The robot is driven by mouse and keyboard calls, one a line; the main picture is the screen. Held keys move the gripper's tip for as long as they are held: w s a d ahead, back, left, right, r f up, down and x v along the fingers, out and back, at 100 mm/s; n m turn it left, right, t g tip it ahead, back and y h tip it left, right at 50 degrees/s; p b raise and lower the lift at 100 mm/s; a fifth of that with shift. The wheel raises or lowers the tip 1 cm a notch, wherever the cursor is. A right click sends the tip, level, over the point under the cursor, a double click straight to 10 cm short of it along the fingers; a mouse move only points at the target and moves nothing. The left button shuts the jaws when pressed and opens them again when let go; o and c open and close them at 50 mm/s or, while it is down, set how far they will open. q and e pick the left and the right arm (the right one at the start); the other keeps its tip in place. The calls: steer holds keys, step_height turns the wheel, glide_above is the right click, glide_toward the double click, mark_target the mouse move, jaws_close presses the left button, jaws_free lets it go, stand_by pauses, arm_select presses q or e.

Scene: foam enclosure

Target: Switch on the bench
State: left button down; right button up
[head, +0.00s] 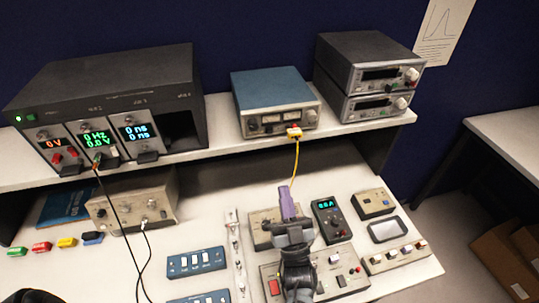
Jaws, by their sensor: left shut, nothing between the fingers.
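The bench (205,262) holds instruments on a raised shelf and smaller boxes below. A black rack unit (125,80) stands on the shelf at left. Its displays are lit with zero readings, and a green light shows at its left end. My left gripper (285,192) is shut and empty, with its purple fingers over a beige box (262,240) at front centre, partly hiding it. I cannot tell whether it touches the box. A beige box with a red button (274,287) lies beside my wrist, partly hidden. My right gripper is not in view.
A blue-topped instrument (272,88) with a yellow cable (296,160) and two stacked units (368,75) with dark displays stand on the shelf. A black box with a lit green display (331,220) is right of my gripper. A black cable (118,215) hangs at left.

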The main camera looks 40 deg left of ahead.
arm_select(q)
steer(key=shift+w+r, duration=0.1)
steer(key=shift+r, duration=0.05)
stand_by(0.3)
steer(key=p, duration=0.2)
glide_toward(270, 132)
step_height(270, 132, up, 5)
steer(key=w+a, duration=0.2)
steer(key=shift+w+a+f, duration=0.15)
steer(key=shift+a+f, duration=0.05)
steer(key=shift+a, duration=0.25)
steer(key=shift+w+a+f, duration=0.15)
steer(key=shift+a+f, duration=0.05)
steer(key=shift+a, duration=0.25)
steer(key=shift+w+a+f+y+b, duration=0.2)
steer(key=shift+f+y+b, duration=0.25)
steer(key=shift+b, duration=0.4)
steer(key=shift+a+r, duration=0.1)
steer(key=shift+r, duration=0.25)
steer(key=shift+s+d+f+t, duration=0.15)
steer(key=shift+d+f+t, duration=0.15)
steer(key=shift+f, duration=0.05)
steer(key=b+v, duration=0.1)
steer(key=v, duration=0.9)
steer(key=shift+b, duration=0.3)
